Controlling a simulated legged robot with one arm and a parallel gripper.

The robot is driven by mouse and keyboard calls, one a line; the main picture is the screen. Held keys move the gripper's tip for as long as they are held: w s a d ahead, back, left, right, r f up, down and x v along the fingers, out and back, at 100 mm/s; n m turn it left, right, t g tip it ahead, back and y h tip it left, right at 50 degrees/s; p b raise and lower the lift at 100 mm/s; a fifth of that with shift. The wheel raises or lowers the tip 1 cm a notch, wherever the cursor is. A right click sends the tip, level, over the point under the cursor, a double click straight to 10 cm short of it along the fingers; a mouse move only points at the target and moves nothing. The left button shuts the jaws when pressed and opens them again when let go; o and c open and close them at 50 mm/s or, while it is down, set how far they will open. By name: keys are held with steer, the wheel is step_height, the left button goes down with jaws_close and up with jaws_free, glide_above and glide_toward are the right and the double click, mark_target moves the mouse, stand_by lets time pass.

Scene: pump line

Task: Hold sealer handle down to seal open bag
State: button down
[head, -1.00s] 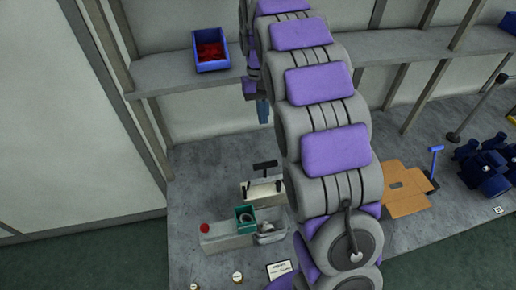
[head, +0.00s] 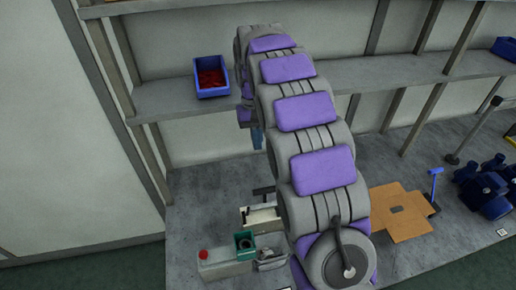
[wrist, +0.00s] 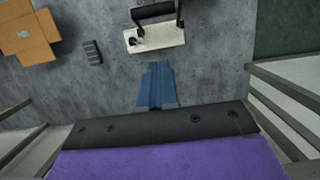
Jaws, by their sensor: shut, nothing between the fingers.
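The sealer (head: 262,217) is a cream box with a black handle (head: 263,190) raised above it, on the grey bench left of my arm. My arm hides its right side. In the wrist view the sealer (wrist: 153,38) lies at the top with its handle (wrist: 155,12), beyond my fingertips and apart from them. A small dark item shows at its left end. My gripper (wrist: 157,68) has blue fingers, shut and empty; it also shows in the head view (head: 257,138), hanging above the bench behind the sealer. I cannot make out an open bag.
A grey unit with a red button (head: 203,254) and a green box (head: 244,242) stands in front of the sealer. A cardboard piece (head: 398,211) and blue pumps (head: 485,187) lie right. A shelf with a blue bin (head: 211,77) runs behind.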

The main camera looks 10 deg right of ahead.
steer(key=s+f, duration=0.5)
steer(key=f, duration=0.5)
steer(key=shift+s+f+b, duration=0.15)
steer(key=shift+s+b, duration=0.1)
steer(key=shift+b, duration=0.05)
steer(key=shift+s, duration=0.1)
